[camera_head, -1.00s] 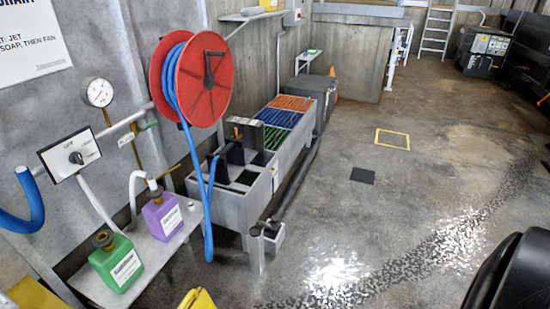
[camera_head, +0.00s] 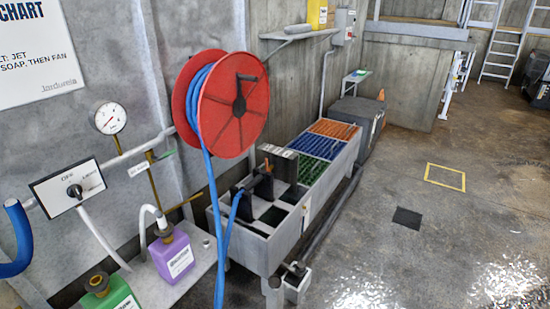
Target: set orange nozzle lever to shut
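A small orange piece, which looks like the nozzle lever (camera_head: 267,162), stands up at the black nozzle and holder (camera_head: 262,184) at the near end of the grey trough (camera_head: 268,250). It is too small to tell whether it is set open or shut. The blue hose (camera_head: 212,180) hangs from the red reel (camera_head: 236,105), and a blue hose end reaches the black nozzle. Neither of my grippers shows in this view.
A wall panel with a black knob (camera_head: 74,191) and a gauge (camera_head: 109,118) are at left. A purple jug (camera_head: 173,256) and green jug (camera_head: 112,294) stand on a low shelf (camera_head: 198,266). Open floor (camera_head: 380,250) lies right of the trough.

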